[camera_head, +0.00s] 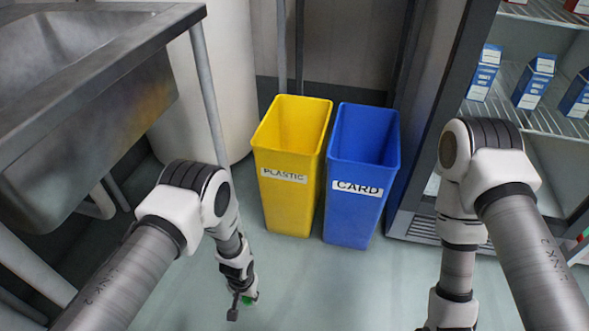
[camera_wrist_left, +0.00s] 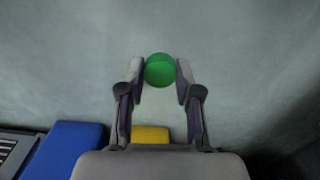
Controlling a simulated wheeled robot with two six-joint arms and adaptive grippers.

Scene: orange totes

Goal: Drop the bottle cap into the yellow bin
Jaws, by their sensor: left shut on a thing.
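The green bottle cap (camera_wrist_left: 160,70) is between the two fingertips of my left gripper (camera_wrist_left: 160,80) in the left wrist view. The gripper is shut on it. The fingers of my right gripper are out of view.
A blue bin (camera_head: 352,215) labelled CARD stands right beside the yellow bin. A metal sink (camera_head: 80,110) is at the left, with a table leg (camera_head: 207,95) near the yellow bin. A fridge with cartons (camera_head: 534,80) is at the right. The floor (camera_head: 340,285) in front is clear.

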